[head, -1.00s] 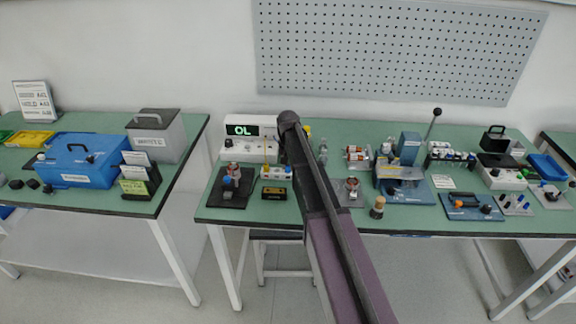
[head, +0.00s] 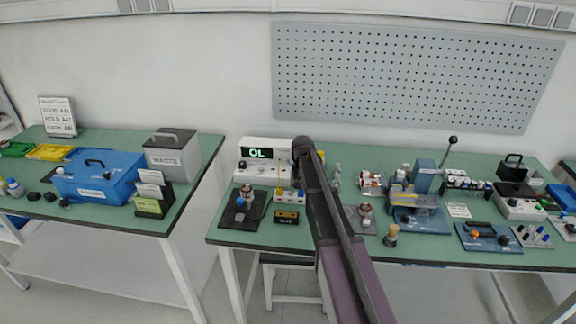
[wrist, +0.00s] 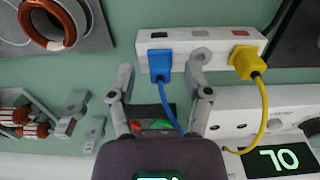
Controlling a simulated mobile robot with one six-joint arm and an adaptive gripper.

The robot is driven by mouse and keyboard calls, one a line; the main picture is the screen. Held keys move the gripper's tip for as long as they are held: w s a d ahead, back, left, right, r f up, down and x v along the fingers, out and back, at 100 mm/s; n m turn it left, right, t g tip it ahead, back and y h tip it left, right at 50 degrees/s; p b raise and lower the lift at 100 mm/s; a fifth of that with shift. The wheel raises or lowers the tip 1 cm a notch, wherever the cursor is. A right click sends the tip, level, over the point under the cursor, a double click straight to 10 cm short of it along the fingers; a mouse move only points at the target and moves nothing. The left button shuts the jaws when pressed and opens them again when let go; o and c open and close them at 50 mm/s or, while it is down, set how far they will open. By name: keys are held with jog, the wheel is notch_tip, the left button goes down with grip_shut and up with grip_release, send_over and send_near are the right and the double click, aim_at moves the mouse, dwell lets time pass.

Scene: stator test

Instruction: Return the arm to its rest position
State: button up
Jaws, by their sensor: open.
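My arm (head: 335,230) reaches forward over the middle bench in the head view, and its far end is beside the white meter (head: 250,172), which reads OL. The gripper itself is hidden behind the arm there. In the wrist view my gripper (wrist: 160,74) is open, with its two grey fingers spread apart. The tips are close to a white terminal strip (wrist: 205,42) with a blue plug (wrist: 160,64) and a yellow plug (wrist: 246,62) in it. The blue plug shows between the fingers; I cannot tell whether they touch it.
A copper-wound ring (wrist: 52,22) and small coil parts (wrist: 28,122) lie near the gripper. The middle bench (head: 225,236) carries several fixtures. A pegboard (head: 410,85) is on the wall behind. A blue case (head: 98,178) and a grey waste box (head: 172,158) stand on the left bench.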

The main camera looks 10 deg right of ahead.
jog(key=s+a+r+n+p, duration=0.1)
jog(key=s+a, duration=0.1)
jog(key=s, duration=1.2)
jog(key=s+a+r+n+p, duration=0.2)
jog(key=s, duration=1.2)
jog(key=shift+n, duration=0.3)
jog(key=shift+w+a+r, duration=0.1)
dwell(2.1)
jog(key=shift+c, duration=0.5)
